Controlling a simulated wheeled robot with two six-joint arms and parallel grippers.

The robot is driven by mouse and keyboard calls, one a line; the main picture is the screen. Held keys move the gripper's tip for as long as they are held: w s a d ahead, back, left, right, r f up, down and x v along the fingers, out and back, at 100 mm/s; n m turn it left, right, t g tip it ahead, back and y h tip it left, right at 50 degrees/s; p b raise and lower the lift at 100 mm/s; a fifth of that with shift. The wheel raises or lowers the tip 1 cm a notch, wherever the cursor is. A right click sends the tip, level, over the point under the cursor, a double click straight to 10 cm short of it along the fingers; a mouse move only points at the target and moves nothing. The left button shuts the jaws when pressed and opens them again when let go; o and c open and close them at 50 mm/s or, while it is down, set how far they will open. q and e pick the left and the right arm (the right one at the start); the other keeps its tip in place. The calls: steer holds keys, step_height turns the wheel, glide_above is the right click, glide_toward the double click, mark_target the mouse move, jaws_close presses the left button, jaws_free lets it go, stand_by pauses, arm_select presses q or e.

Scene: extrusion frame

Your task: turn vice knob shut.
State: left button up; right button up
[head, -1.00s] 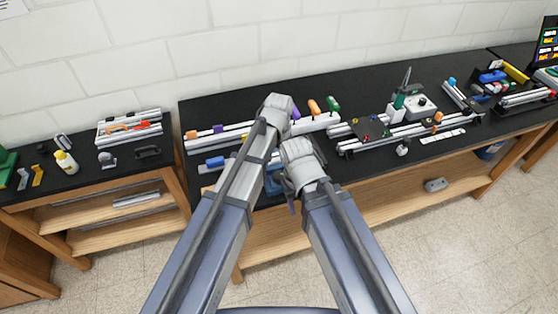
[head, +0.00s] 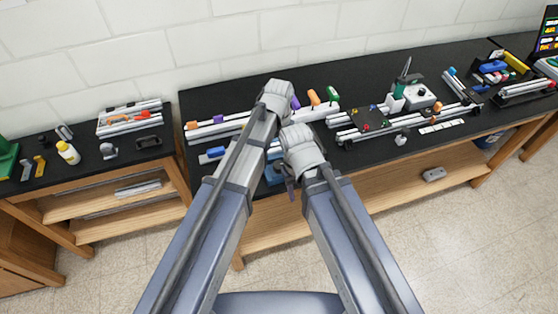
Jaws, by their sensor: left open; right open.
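A blue body that looks like the vice (head: 274,173) stands at the front edge of the black bench. It is mostly covered by my two arms. Its knob is hidden or too small to make out. My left gripper (head: 276,92) reaches over the bench, beyond and above the blue body. My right gripper (head: 300,143) is lower, just right of the blue body and close to it in the picture. Both are open, with their fingertips mostly hidden behind the wrists. I see nothing held, and I cannot tell whether either touches the vice.
Aluminium extrusions (head: 205,133) lie left of my arms. Purple, orange (head: 314,97) and green (head: 333,93) handles stand behind. A dark plate (head: 368,119) on rails and a green-white device (head: 411,97) stand right. A lower side bench holds a yellow bottle (head: 68,153).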

mark_target(279, 164)
arm_select(q)
steer(key=shift+f+b, duration=3.75)
steer(key=shift+f, duration=0.15)
steer(key=shift+r, duration=0.1)
